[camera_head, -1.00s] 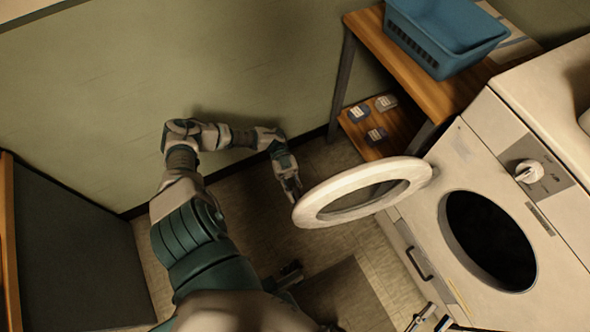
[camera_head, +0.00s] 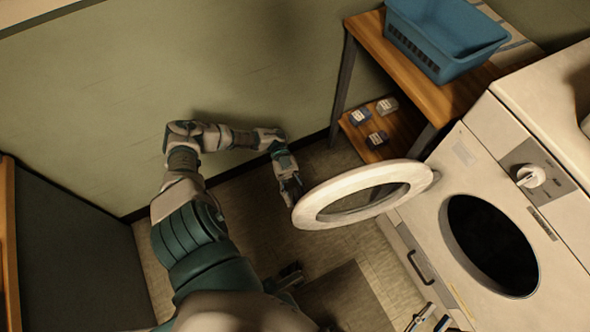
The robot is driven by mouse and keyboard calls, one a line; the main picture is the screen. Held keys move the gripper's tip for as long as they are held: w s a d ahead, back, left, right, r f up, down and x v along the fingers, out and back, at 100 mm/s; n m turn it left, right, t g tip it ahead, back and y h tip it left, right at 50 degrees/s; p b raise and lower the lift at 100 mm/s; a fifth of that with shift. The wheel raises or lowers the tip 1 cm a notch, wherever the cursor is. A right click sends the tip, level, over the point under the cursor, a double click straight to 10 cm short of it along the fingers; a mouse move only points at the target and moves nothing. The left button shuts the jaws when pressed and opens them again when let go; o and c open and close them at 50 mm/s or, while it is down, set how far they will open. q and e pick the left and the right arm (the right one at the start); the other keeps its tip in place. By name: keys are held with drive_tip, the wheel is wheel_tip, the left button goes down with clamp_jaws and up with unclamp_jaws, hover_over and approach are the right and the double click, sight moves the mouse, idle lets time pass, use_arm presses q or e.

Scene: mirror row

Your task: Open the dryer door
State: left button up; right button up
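The dryer (camera_head: 463,173) is a white machine at the right. Its round door (camera_head: 333,191), a white ring with a dark centre, stands swung wide open to the left, hinged beside the dark drum opening (camera_head: 490,245). My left gripper (camera_head: 291,196) is at the door's outer left edge, touching or very close to it. Its fingers are small and dark, so I cannot tell whether they are open or shut. My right gripper (camera_head: 430,319) is at the bottom edge, low in front of the dryer, with its two fingers apart and nothing seen between them.
A wooden shelf table (camera_head: 367,32) with a blue basket (camera_head: 425,50) stands behind the door. Small boxes (camera_head: 377,138) sit on its lower shelf. A dark panel (camera_head: 75,250) stands at the left. Floor shows below the door.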

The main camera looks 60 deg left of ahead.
use_arm(q)
drive_tip(key=v, duration=1.2)
drive_tip(key=shift+a+f, duration=0.1)
drive_tip(key=shift+f, duration=0.1)
idle(0.3)
